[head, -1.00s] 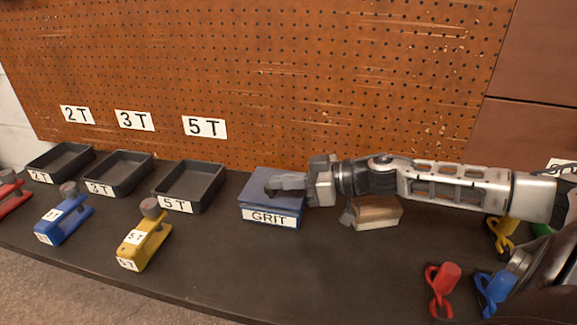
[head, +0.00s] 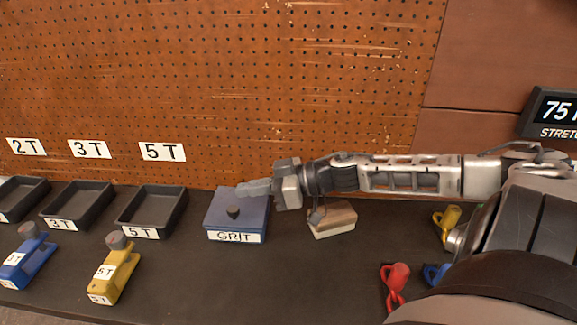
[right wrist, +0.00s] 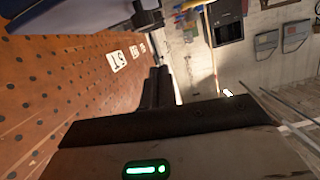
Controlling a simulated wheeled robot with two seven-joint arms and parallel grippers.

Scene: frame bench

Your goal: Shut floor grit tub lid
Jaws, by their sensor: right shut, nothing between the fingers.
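The floor grit tub (head: 237,237) is a blue box labelled GRIT on the dark bench. My left gripper is out of view.
A wooden-topped block (head: 332,219) stands right of the tub, under my right arm. The 5T tray (head: 140,231) and other trays stand left, with yellow (head: 113,275) and blue (head: 27,262) clamps in front. A pegboard (head: 230,90) rises behind.

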